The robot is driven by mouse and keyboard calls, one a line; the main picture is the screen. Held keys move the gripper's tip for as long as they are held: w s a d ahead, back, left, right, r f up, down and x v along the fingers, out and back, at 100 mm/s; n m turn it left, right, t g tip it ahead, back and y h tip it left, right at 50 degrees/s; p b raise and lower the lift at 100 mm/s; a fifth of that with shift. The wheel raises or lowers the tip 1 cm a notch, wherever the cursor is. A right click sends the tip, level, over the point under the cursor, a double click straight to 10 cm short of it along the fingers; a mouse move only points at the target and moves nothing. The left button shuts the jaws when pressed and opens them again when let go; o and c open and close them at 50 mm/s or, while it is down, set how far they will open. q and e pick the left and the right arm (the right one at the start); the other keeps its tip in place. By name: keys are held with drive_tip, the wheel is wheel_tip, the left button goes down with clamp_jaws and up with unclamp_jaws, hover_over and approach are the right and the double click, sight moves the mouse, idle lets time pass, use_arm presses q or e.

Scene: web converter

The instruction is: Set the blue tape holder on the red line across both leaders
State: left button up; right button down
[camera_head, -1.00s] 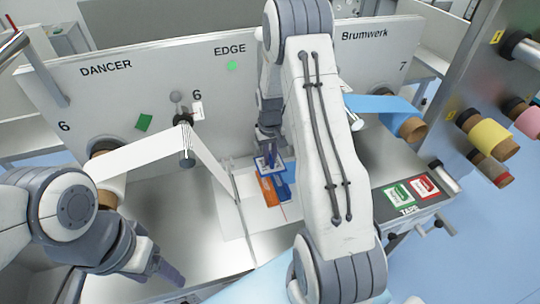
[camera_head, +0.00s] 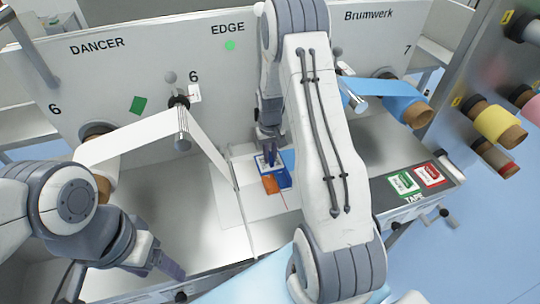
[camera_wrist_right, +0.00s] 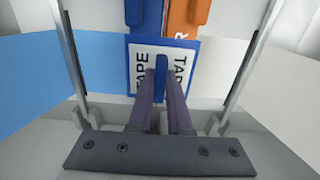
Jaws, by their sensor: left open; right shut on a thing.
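The blue tape holder (camera_head: 269,161) has a white label reading TAPE. My right gripper (camera_head: 268,150) is shut on its upright blue grip, which also shows between the fingers in the right wrist view (camera_wrist_right: 161,75). The holder is over the splice area, overlapping an orange piece (camera_head: 271,185) and a blue piece (camera_head: 285,179); I cannot tell if it touches down. A short red line (camera_head: 284,200) shows in front of them. The white leader (camera_head: 125,144) comes from the left and the blue leader (camera_head: 382,92) from the right. My left gripper (camera_head: 176,269) is open and empty, lower left.
A roller (camera_head: 182,142) carries the white web. Green and red labelled cards (camera_head: 404,183) lie on the table at right. Tape rolls (camera_head: 498,127) hang on the right-hand panel. A tall panel (camera_head: 140,80) stands behind. My right arm hides part of the table.

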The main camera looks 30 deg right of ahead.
drive_tip(key=shift+s+f+b, duration=0.1)
drive_tip(key=shift+f+b, duration=0.3)
drive_tip(key=shift+f, duration=0.15)
drive_tip(key=c, duration=0.8)
unclamp_jaws()
wheel_tip(320, 180, up, 11)
drive_tip(key=shift+f+b, duration=0.2)
drive_tip(key=shift+b, duration=0.9)
drive_tip(key=s+a+r+n, duration=0.2)
drive_tip(key=s+a+r, duration=0.1)
drive_tip(key=a, duration=0.6)
drive_tip(key=s+a+r+n, duration=0.2)
drive_tip(key=s+a+r, duration=0.15)
drive_tip(key=a, duration=0.65)
drive_tip(key=s+a+n, duration=0.2)
drive_tip(key=s+a, duration=0.1)
drive_tip(key=s, duration=0.3)
drive_tip(key=s+a+r+n, duration=0.1)
drive_tip(key=s+a+n, duration=0.1)
drive_tip(key=s, duration=0.5)
drive_tip(key=s+a+n+y, duration=0.1)
drive_tip(key=s+a+n, duration=0.1)
drive_tip(key=s+a, duration=0.2)
drive_tip(key=shift+s+a+r, duration=0.1)
drive_tip(key=shift+s+r, duration=0.05)
drive_tip(key=shift+s, duration=0.6)
drive_tip(key=shift+s+a+r, duration=0.1)
drive_tip(key=shift+s+r, duration=0.05)
drive_tip(key=shift+s, duration=0.55)
